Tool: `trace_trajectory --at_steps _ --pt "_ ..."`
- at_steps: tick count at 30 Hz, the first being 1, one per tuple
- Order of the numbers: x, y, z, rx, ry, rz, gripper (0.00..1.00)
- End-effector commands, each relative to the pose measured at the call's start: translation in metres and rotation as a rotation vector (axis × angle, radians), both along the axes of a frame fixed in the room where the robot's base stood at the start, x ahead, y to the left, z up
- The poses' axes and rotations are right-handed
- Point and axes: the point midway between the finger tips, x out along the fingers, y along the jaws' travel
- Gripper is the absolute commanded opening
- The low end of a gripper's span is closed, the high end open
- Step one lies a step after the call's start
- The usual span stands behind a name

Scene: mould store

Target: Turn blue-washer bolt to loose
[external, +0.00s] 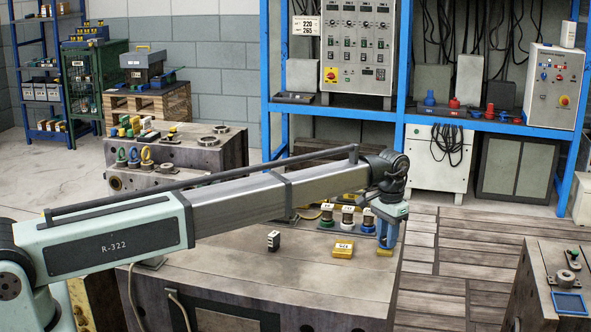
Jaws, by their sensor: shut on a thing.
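Three bolt-like pieces with pale cylindrical bodies and dark tops stand in a row on the near mould block. The blue-washer bolt (368,221) is at the right end, with blue at its foot. The red-based one (348,217) is in the middle and the green-based one (327,215) at the left. My gripper (387,238) points down just right of the blue-washer bolt in the picture. It is shut on a blue piece with a yellow lower end (385,252), close above or at the block top. Whether this touches the blue-washer bolt I cannot tell.
A yellow block (343,249) and a small black-and-white block (273,241) lie on the near mould block (310,275). Another mould block (225,155) with ring-topped pieces stands behind left. A blue tray (569,303) sits at lower right. My arm spans the near block.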

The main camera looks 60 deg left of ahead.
Motion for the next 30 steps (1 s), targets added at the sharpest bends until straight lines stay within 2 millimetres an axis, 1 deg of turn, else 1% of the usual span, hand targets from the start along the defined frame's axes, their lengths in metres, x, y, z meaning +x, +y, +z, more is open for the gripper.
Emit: trace_trajectory --at_steps 1,30 --pt "-0.0017 -0.0002 -0.0030 -0.001 0.005 0.043 0.00" --pt "-0.0020 0.0001 -0.0031 0.001 0.005 0.964 0.00"
